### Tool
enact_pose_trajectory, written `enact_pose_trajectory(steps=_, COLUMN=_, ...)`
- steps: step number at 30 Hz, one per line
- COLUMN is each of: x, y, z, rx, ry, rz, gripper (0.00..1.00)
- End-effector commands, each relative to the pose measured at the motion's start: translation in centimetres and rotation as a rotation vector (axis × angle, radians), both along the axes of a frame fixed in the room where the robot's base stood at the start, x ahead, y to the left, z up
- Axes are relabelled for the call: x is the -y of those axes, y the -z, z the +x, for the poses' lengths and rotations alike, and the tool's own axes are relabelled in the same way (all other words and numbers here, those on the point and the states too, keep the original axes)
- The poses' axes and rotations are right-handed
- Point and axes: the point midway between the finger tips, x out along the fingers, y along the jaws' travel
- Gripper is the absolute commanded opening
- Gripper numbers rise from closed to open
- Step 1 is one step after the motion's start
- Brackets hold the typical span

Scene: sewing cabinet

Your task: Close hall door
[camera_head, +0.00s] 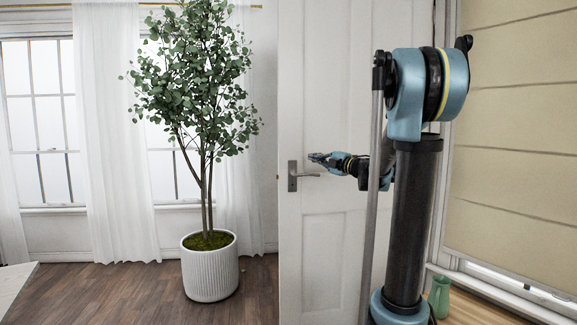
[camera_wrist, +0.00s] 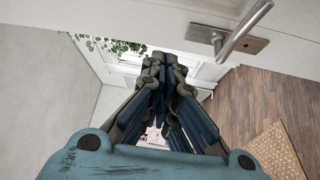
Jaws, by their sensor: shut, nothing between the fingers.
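The white panelled door (camera_head: 325,245) stands open in the middle of the head view, its free edge at the left. Its metal lever handle (camera_head: 294,176) is near that edge. My gripper (camera_head: 318,158) is shut and empty, just above and right of the handle in the head view; I cannot tell whether it touches the door. In the wrist view my gripper (camera_wrist: 155,62) points past the door's edge region, and the handle (camera_wrist: 240,35) is to its upper right, clear of the fingers. The door frame is not clearly visible.
A potted tree (camera_head: 210,268) stands on the wood floor left of the door, before curtained windows. A green vase (camera_head: 439,297) sits on a wooden surface at the lower right, under a beige blind (camera_head: 515,140). A patterned rug (camera_wrist: 272,150) lies on the floor in the wrist view.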

Motion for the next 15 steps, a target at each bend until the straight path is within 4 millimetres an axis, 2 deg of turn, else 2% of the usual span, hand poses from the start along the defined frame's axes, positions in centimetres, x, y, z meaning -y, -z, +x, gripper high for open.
enact_pose_trajectory(steps=3, x=-1.4, y=1.8, z=-0.1, rx=0.002, ry=-0.109, rz=-0.073, gripper=0.0)
enact_pose_trajectory(steps=6, x=-2.0, y=2.7, z=-0.4, rx=0.0, ry=-0.163, rz=-0.107, gripper=0.0)
enact_pose_trajectory(steps=11, x=-2.9, y=3.2, z=-0.3, rx=-0.001, ry=-0.191, rz=-0.123, gripper=0.0)
enact_pose_trajectory(steps=15, x=-4.3, y=3.1, z=0.6, rx=-0.001, ry=-0.191, rz=-0.122, gripper=0.0)
